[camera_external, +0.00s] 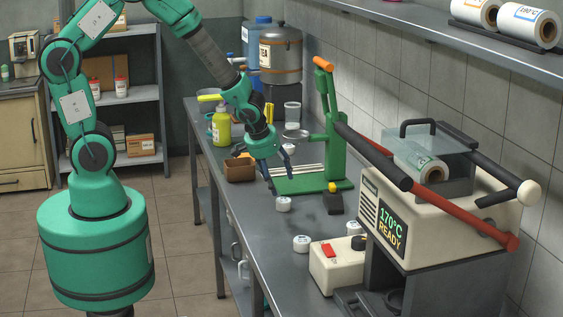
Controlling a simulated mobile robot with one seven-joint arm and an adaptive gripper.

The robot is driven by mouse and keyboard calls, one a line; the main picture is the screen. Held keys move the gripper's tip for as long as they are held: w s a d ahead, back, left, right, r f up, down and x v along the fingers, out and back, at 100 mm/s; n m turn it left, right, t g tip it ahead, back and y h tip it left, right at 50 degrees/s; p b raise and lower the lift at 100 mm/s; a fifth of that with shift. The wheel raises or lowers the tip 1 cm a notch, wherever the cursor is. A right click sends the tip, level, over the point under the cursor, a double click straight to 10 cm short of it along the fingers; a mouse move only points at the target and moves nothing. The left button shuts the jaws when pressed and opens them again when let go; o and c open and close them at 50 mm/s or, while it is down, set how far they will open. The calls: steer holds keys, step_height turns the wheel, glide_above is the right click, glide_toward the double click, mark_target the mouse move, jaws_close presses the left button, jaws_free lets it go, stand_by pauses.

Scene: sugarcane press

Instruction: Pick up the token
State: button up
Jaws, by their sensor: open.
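Several small white round pieces lie on the grey counter (262,252). One (284,204) is near the front edge, just in front of the green press. Another (301,244) lies nearer the camera, and one (354,228) sits close to the sealing machine. I cannot tell which of these, if any, is the token. My gripper (279,174) is open and points down above the counter, beside the green press base. It is farther back than the nearest white pieces. Nothing shows between its fingers.
A green lever press (330,150) stands right of my gripper, and a small brown box (240,169) left of it. A yellow-green pump bottle (221,127) is behind. A sealing machine (430,220) and a cream switch box (335,265) fill the near right.

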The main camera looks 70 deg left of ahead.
mark_target(283, 200)
steer(key=shift+x, duration=1.4)
steer(key=shift+d+b+x, duration=0.15)
steer(key=shift+b+x, duration=0.35)
steer(key=shift+x, duration=0.8)
steer(key=shift+d+b+x, duration=0.2)
steer(key=shift+b+x, duration=0.3)
steer(key=shift+x, duration=0.8)
steer(key=shift+c, duration=0.5)
steer(key=c, duration=1)
